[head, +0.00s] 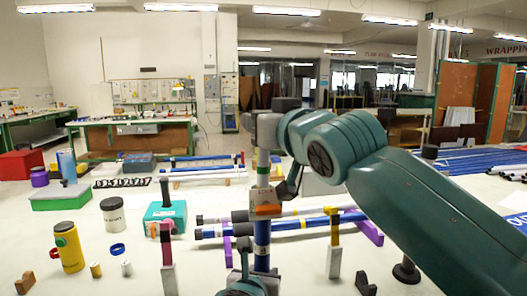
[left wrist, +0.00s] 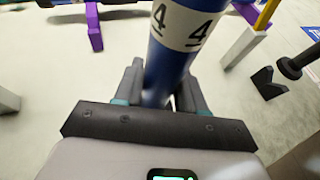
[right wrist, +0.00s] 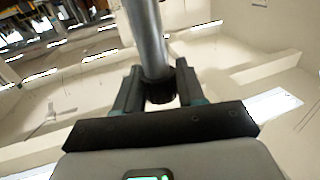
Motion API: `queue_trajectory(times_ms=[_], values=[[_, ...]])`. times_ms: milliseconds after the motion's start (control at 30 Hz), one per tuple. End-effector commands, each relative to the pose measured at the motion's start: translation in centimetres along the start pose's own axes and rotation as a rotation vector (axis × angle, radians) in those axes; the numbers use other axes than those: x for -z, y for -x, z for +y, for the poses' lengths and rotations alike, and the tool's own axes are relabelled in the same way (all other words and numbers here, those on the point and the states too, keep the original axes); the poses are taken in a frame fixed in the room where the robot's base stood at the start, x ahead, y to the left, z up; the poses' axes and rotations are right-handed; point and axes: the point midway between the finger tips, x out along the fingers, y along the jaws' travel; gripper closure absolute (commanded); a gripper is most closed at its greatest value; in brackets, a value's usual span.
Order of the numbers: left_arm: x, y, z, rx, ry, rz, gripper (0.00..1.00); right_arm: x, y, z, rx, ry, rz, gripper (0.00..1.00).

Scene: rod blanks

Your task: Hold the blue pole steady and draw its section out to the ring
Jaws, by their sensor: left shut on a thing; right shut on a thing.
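The blue pole (head: 262,232) stands upright in the middle of the head view. An orange part (head: 267,209) shows on or in front of it. In the left wrist view the pole (left wrist: 178,45) carries a white band marked 4. My left gripper (head: 253,272) is low on the pole and shut on it; its fingers (left wrist: 160,95) flank the shaft. My right gripper (head: 262,120) is higher up. In the right wrist view its fingers (right wrist: 160,90) are shut on the dark end of the silver section (right wrist: 148,35).
Blue poles (head: 285,226) lie across purple brackets (head: 370,228) behind. A yellow-topped post (head: 335,240), a pink-topped post (head: 167,255) and a black V-block (head: 365,285) stand nearby. A yellow bottle (head: 68,247) and teal box (head: 165,216) are at left.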

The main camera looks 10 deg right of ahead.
Motion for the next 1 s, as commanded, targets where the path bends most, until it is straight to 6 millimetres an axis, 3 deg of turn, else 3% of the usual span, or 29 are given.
queue_trajectory(times_ms=[333, 367, 400, 767, 867, 1000], values=[[0.1, -0.1, 0.0, 0.0, 0.0, 0.002, 1.0, 0.4, 0.1, -0.1, 0.004, -0.001, 0.002, 1.0], [0.1, -0.1, 0.0, 0.0, 0.0, 0.002, 1.0, 0.4, 0.1, -0.1, 0.004, -0.001, 0.002, 0.55], [0.1, -0.1, 0.0, 0.0, 0.0, 0.002, 1.0, 0.4, 0.1, -0.1, 0.004, -0.001, 0.002, 0.42], [0.1, 0.0, 0.0, 0.0, -0.001, 0.002, 1.0, 0.4, 0.5, -0.1, 0.003, 0.001, 0.001, 0.41], [0.1, 0.0, 0.0, 0.0, -0.001, 0.001, 1.0, 0.4, 1.7, -0.1, 0.004, 0.002, 0.002, 0.41], [0.1, 0.0, 0.0, 0.0, -0.001, 0.001, 1.0, 0.4, 4.8, -0.1, 0.005, 0.0, 0.003, 0.41]])
